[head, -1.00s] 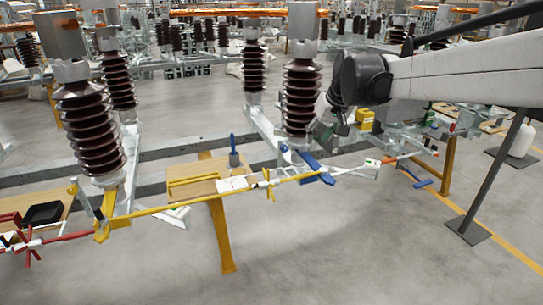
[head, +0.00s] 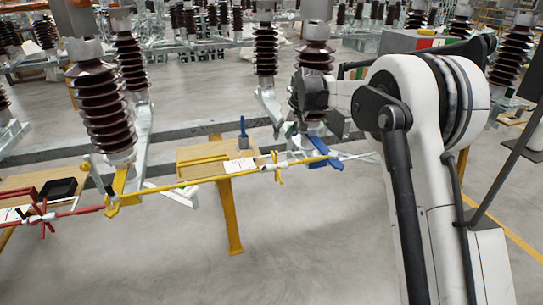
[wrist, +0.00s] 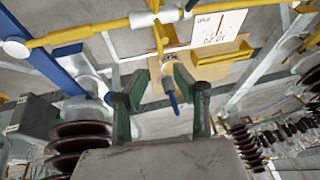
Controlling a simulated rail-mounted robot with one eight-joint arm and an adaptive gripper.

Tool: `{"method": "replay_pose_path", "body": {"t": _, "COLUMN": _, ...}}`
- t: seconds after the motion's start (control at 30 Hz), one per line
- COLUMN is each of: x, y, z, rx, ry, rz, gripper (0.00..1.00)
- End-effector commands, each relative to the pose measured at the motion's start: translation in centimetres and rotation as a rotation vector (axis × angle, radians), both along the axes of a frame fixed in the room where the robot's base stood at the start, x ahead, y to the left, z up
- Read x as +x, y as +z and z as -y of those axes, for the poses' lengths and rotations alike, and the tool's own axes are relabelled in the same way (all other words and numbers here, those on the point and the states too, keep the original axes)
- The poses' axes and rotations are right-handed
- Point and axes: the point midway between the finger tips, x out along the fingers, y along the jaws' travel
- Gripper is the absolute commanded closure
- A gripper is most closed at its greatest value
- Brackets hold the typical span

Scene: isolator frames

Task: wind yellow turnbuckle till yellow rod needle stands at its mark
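The yellow turnbuckle (head: 278,167) sits on the long yellow rod (head: 190,184), with yellow spokes crossing it. In the wrist view the turnbuckle (wrist: 156,22) is at the top, its white collars beside yellow spokes. A white scale card (wrist: 218,26) with mm figures and a thin red line lies beside it; it also shows in the head view (head: 240,165). I cannot make out the needle clearly. My gripper (wrist: 159,78) has its green fingers apart, with a gap between them and nothing clearly held. In the head view the gripper is small and partly hidden near the insulator.
A blue-handled tool (head: 243,133) stands on the wooden shelf (head: 200,158); its blue tip (wrist: 174,104) shows between my fingers in the wrist view. A blue lever (head: 324,157) is right of the turnbuckle. Brown insulators (head: 97,105) flank the rod. A red rod (head: 80,211) is at left.

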Motion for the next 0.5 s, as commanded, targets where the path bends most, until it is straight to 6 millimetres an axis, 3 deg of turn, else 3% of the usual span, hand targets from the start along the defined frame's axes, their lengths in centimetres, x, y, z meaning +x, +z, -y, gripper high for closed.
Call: {"method": "replay_pose_path", "body": {"t": 0.5, "x": 2.4, "y": -8.3, "z": -2.9, "rx": 0.0, "ry": 0.0, "rz": 0.0, "gripper": 0.72}}
